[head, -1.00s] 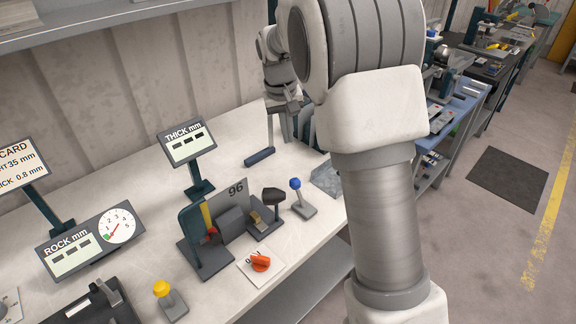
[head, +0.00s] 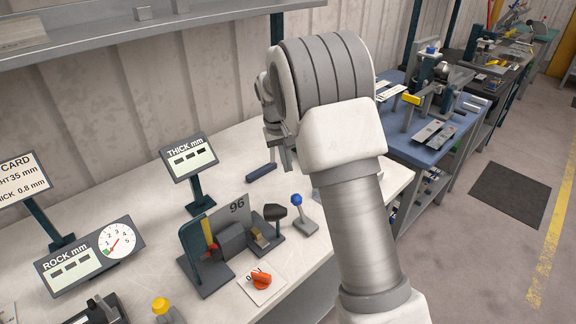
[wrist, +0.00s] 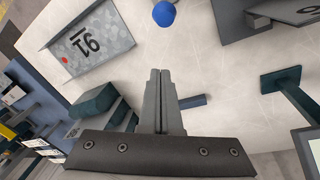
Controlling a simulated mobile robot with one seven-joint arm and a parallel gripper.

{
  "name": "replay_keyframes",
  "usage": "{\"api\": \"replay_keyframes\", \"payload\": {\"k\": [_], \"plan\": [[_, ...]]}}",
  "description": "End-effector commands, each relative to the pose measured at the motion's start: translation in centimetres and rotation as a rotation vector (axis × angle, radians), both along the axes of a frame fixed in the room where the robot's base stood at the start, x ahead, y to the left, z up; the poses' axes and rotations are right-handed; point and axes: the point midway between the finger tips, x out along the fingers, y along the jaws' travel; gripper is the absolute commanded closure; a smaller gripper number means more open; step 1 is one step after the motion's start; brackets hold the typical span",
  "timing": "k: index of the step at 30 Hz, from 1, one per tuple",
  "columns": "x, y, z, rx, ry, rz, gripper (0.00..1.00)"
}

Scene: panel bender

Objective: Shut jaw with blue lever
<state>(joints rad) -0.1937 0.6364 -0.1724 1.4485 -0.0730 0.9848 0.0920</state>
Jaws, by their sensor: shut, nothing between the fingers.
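The blue lever (head: 297,199) has a round blue knob on a grey stem and a flat grey base, near the bench's front edge. Its knob also shows at the top of the wrist view (wrist: 163,14). Left of it stands a fixture (head: 206,272) with a teal upright, a yellow strip, a grey block and a plate marked 96. I cannot tell which part is the jaw or how far it is open. My gripper (wrist: 160,73) is shut and empty, above the bench behind the lever, apart from it. In the head view it (head: 288,167) is partly hidden by my arm.
A dark-headed lever (head: 274,212) stands close left of the blue one. An orange knob (head: 261,280) and a yellow-knobbed lever (head: 161,306) are in front. A THICK display (head: 189,158) and a dark blue bar (head: 261,173) are behind. A grey numbered tray (wrist: 92,42) lies beside my gripper.

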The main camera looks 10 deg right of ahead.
Motion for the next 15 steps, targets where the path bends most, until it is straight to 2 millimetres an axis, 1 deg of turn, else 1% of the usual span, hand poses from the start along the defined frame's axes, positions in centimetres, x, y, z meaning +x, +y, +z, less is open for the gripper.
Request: {"api": "replay_keyframes", "payload": {"k": [1,3,10,12,15], "plan": [[0.0,-0.2,-1.1,-0.001,0.004,-0.001,1.0],[0.1,-0.5,-2.7,-0.001,0.005,-0.001,1.0],[0.6,-1.3,-7.6,-0.001,0.005,-0.001,1.0],[-0.4,-1.1,-6.7,0.0,-0.001,0.0,1.0],[-1.6,-1.0,-6.5,0.0,0.0,0.0,1.0]]}}
